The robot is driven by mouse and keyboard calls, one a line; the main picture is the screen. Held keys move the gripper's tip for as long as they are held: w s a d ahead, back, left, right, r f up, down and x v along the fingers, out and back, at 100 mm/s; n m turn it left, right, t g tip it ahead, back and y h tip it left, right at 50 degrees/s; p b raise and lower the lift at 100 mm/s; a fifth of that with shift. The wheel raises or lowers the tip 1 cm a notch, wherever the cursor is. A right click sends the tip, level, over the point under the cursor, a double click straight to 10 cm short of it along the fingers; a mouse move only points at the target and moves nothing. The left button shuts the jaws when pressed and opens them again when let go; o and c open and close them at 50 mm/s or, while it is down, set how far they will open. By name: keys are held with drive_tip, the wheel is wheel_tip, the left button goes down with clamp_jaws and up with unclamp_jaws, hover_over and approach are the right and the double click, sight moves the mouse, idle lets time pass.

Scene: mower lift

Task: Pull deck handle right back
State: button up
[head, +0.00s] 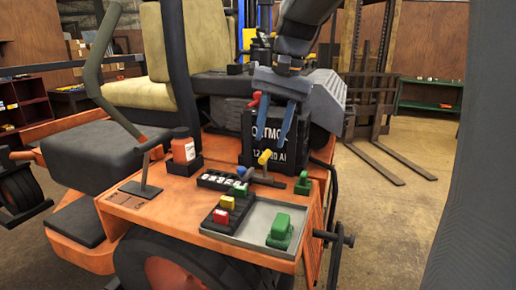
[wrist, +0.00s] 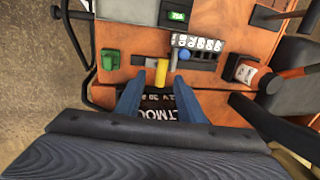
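No readable label shows which part is the deck handle. A yellow-capped handle (head: 264,158) stands on the orange mower panel, and it also shows in the wrist view (wrist: 161,73). A lever with a blue knob (head: 241,170) stands just left of it; its knob also shows in the wrist view (wrist: 179,53). My gripper (head: 273,143) is open, its two blue fingers pointing down just above the yellow cap. In the wrist view my gripper (wrist: 161,84) has the yellow cap between its fingertips. I cannot tell whether they touch it.
A black battery (head: 247,150) stands close behind the fingers. A green knob (head: 303,183), a grey tray (head: 260,233) with a green block (head: 281,231), and an orange bottle (head: 183,148) are on the panel. A tall grey lever (head: 100,88) rises at left.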

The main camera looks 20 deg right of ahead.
sight(266, 154)
drive_tip(key=f, duration=0.2)
drive_tip(key=a+f+p, duration=0.1)
drive_tip(key=f, duration=0.2)
drive_tip(key=w+f, duration=0.1)
drive_tip(key=f, duration=0.1)
drive_tip(key=shift+w+a+f+p, duration=0.1)
drive_tip(key=shift+a+f+p, duration=0.05)
drive_tip(key=shift+f+p, duration=0.15)
drive_tip(key=shift+c, duration=0.4)
clamp_jaws()
